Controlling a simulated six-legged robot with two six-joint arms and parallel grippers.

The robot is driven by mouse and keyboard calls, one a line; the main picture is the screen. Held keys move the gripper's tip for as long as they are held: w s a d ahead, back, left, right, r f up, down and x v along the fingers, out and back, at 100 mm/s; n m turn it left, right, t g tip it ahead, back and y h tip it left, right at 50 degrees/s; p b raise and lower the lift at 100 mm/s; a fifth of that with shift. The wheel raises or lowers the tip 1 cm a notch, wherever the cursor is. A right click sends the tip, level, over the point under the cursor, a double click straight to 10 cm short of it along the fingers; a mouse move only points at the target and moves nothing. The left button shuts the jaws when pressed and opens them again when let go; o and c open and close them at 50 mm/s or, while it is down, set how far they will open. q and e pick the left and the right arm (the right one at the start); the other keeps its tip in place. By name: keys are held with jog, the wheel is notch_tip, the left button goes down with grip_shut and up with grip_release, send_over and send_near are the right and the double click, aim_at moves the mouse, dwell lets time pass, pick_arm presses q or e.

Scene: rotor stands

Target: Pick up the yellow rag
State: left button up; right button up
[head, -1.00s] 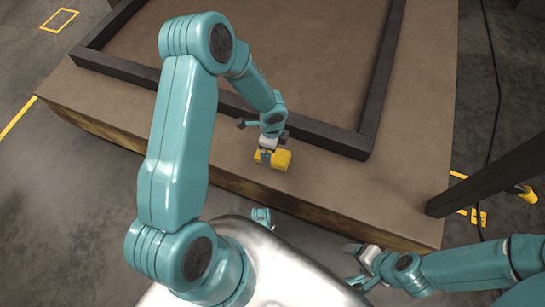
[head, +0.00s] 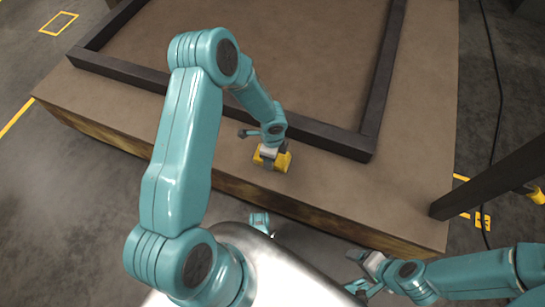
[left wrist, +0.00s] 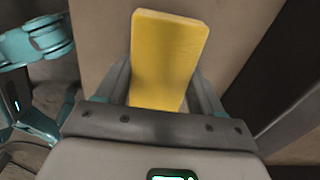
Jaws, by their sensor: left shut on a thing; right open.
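The yellow rag (head: 284,160) is a folded block near the front edge of the brown platform (head: 410,150). My left gripper (head: 268,160) is over it, with its jaws shut on it. In the left wrist view the rag (left wrist: 167,55) stands out between the two fingers of the left gripper (left wrist: 160,95). I cannot tell whether the rag still touches the platform. My right gripper (head: 368,272) is open and empty, low in front of the platform at the lower right.
A dark raised frame (head: 330,138) lies on the platform just behind the rag. A dark post (head: 490,180) stands at the right, with a black cable (head: 497,90) on the floor beyond. The platform's right strip is clear.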

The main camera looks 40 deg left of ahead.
pick_arm(q)
notch_tip(320, 180, up, 20)
jog(key=p, duration=0.8)
jog(key=shift+p, duration=0.35)
